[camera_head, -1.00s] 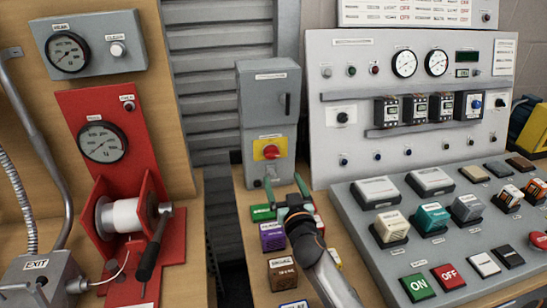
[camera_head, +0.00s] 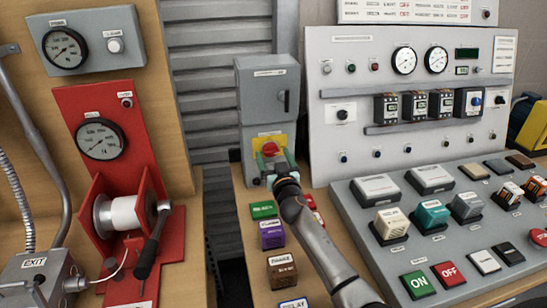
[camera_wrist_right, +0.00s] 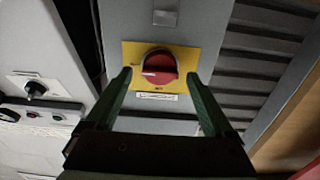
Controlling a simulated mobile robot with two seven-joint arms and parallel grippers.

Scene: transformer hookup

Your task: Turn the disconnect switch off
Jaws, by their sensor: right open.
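The disconnect switch is a red rotary knob (camera_head: 270,149) on a yellow plate (camera_head: 283,141), on the front of a grey box (camera_head: 265,95). In the right wrist view the red knob (camera_wrist_right: 160,66) has a pale pointer mark toward the left of the picture; its plate's lettering is too small to read. My right gripper (camera_head: 277,165) is at the knob in the head view. Its green fingers (camera_wrist_right: 165,85) are open, one on each side of the knob in the right wrist view, with nothing gripped. My left gripper is not in view.
Labelled blocks, including a green one (camera_head: 263,210) and a purple one (camera_head: 271,236), stand on the wooden bench below the box. A grey control panel (camera_head: 325,130) stands close on the right. A red winch frame (camera_head: 108,205) is at the left.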

